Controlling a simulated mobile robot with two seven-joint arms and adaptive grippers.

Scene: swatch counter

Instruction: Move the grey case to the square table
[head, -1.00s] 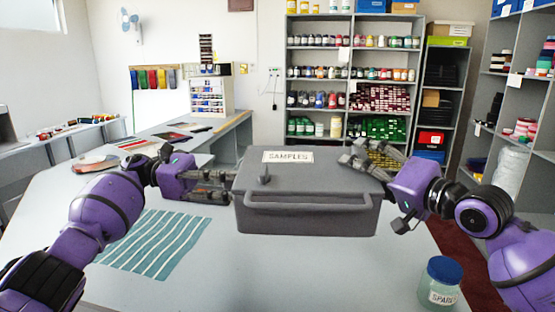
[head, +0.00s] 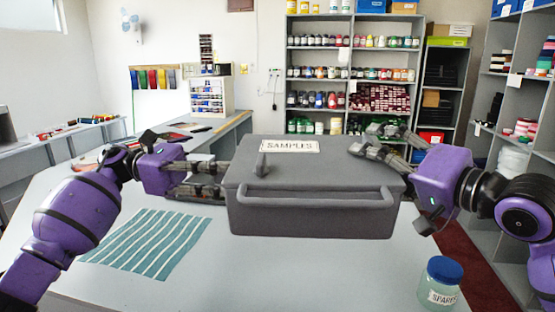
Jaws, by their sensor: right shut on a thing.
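The grey case (head: 310,214) is in the middle of the head view, with a "SAMPLES" label and a small knob on its lid and a long handle bar in front. My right gripper (head: 374,142) is shut on the case at its right side. My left gripper (head: 224,178) is at the left side of the case, its two fingers pointing at it. Its fingertips are partly hidden, so its grip is unclear. A pale tabletop (head: 260,280) is below the case; I cannot tell whether they touch. I cannot make out which surface is the square table.
A striped teal cloth (head: 150,243) lies on the tabletop at left. A blue-lidded jar marked "SPARE" (head: 440,286) stands at the front right. Shelves of jars (head: 348,72) stand at the back, and another shelf unit (head: 527,95) is at right. The front middle of the tabletop is clear.

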